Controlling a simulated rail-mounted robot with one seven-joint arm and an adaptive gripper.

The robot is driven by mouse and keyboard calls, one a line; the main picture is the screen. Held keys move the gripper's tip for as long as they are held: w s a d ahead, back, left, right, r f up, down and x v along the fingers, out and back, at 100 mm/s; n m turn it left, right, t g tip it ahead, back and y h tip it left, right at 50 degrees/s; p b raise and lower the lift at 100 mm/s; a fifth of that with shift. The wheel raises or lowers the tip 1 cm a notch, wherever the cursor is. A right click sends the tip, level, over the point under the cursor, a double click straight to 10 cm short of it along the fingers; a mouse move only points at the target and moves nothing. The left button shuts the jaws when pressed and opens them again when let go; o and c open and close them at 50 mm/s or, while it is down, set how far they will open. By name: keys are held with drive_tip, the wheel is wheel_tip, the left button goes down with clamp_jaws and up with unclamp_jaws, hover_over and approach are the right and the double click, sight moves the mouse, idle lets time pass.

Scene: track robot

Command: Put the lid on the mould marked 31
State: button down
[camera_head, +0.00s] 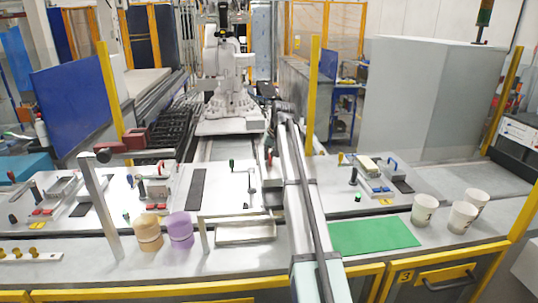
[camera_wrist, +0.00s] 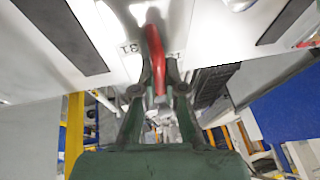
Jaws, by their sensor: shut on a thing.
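My gripper (camera_wrist: 160,84) is in the wrist view, its two dark green fingers shut on a bent red handle (camera_wrist: 155,45). The handle rises from between the fingers towards a pale metal surface. I cannot tell whether the lid under it is lifted or resting. Marks that look like 31 (camera_wrist: 130,47) show, turned over, on the white surface left of the handle. In the head view my arm reaches away over the bench; the gripper's fingers are too small to make out there. Mould-like fixtures stand on the bench at left (camera_head: 157,190) and right (camera_head: 370,168); their marks cannot be read.
A tan cup (camera_head: 148,234) and a purple cup (camera_head: 180,231) stand near the front edge beside a metal frame and tray (camera_head: 246,232). A green mat (camera_head: 372,236) lies right of my arm, and white cups (camera_head: 424,211) stand farther right. The mat is bare.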

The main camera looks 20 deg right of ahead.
drive_tip(key=shift+f, duration=0.65)
idle(1.1)
drive_tip(key=c, duration=1.2)
unclamp_jaws()
